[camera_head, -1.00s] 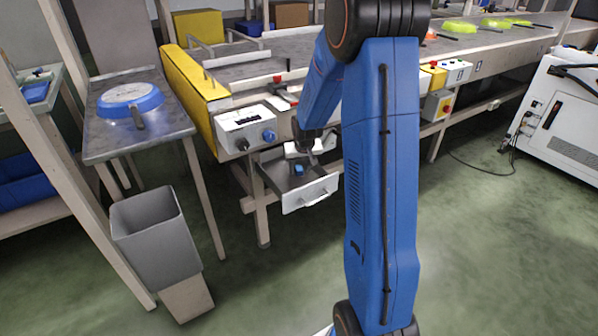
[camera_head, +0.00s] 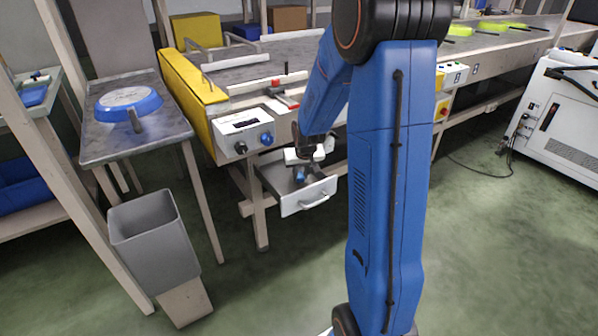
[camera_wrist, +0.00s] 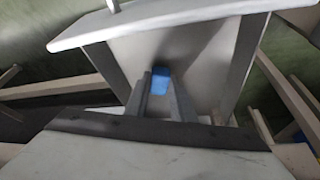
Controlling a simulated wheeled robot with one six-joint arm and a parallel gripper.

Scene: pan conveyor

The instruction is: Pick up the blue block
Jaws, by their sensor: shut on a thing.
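The small blue block (camera_wrist: 160,78) is between the two dark fingers of my gripper (camera_wrist: 159,87) in the wrist view, with the pale drawer floor behind it. In the head view the blue block (camera_head: 299,174) is a small patch just below my gripper (camera_head: 301,166), inside the open drawer (camera_head: 309,197). My gripper points down into the drawer and is shut on the block. I cannot tell whether the block touches the drawer floor.
The drawer's front panel (camera_wrist: 150,27) and side walls stand around my gripper. A control box (camera_head: 241,128) sits above the drawer, on the conveyor's edge. A grey bin (camera_head: 155,240) and a table with a blue-rimmed pan (camera_head: 146,103) are to the left.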

